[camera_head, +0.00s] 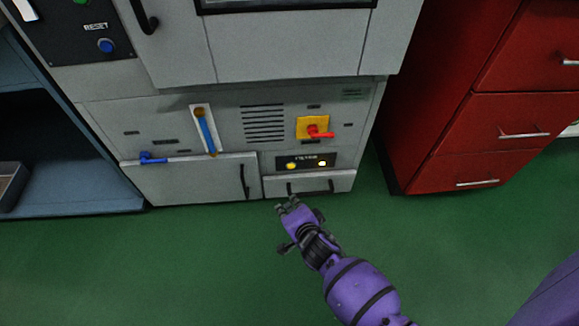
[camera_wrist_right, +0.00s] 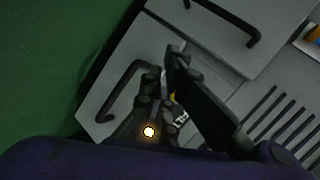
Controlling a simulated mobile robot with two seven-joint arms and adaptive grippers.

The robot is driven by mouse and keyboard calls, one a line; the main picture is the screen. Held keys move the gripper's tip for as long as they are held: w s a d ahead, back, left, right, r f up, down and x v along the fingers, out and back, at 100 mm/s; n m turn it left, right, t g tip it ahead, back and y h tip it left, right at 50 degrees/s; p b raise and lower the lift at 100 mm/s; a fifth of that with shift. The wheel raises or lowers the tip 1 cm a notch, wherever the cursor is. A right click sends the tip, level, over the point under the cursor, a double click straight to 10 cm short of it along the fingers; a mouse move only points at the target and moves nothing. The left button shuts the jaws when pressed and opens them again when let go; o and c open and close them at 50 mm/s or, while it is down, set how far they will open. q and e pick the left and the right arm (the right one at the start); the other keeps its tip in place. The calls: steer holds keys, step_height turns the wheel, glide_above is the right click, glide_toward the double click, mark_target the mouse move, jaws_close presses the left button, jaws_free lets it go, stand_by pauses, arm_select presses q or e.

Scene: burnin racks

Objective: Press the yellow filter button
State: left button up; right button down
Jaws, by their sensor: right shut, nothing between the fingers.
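The right one is a glowing lamp (camera_head: 322,163). My right gripper (camera_head: 283,206) is shut and empty, in front of and below the panel in the head view, apart from the button. In the right wrist view, the gripper fingers (camera_wrist_right: 164,68) cover most of the panel. The glowing lamp (camera_wrist_right: 149,131) shows there, with only a sliver of yellow behind the fingers. My left gripper is not in view.
A drawer with a black handle (camera_head: 310,188) lies just below the panel. A red rotary switch on a yellow plate (camera_head: 306,127) sits above it. A larger door (camera_head: 190,180) is to the left. A red cabinet (camera_head: 480,100) stands right. Green floor (camera_head: 170,265) is clear in front.

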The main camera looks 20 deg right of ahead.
mark_target(291, 166)
steer(key=shift+w, duration=0.1)
steer(key=w+d+b, duration=0.2)
steer(key=w, duration=0.6)
steer(key=shift+d, duration=0.2)
steer(key=shift+w, duration=0.1)
stand_by(0.8)
steer(key=shift+w, duration=0.1)
stand_by(0.4)
steer(key=shift+w+d, duration=0.15)
steer(key=shift+w, duration=0.15)
